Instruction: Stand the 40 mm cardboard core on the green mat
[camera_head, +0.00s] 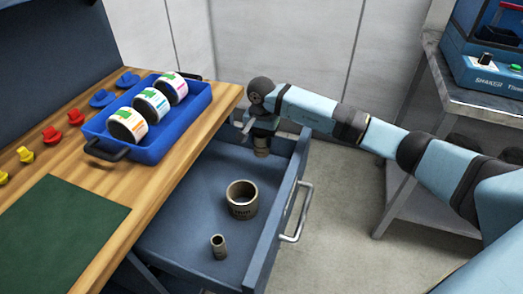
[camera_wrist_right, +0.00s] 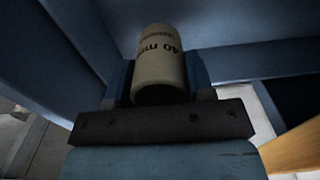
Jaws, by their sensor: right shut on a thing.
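The 40 mm cardboard core (camera_wrist_right: 160,75) is a tan tube printed "40 mm", the print upside down in the right wrist view. My right gripper (camera_wrist_right: 160,85) is shut on it, with a blue finger on either side. In the head view the right gripper (camera_head: 262,134) reaches into the far end of the open drawer, and the core (camera_head: 262,147) shows below it. I cannot tell whether the core touches the drawer floor. The green mat (camera_head: 58,236) lies flat and bare on the wooden bench at the lower left. My left gripper is not in view.
The open blue drawer (camera_head: 185,209) also holds a wide core (camera_head: 242,208) and a narrow core (camera_head: 219,247). A metal handle (camera_head: 298,212) fronts the drawer.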

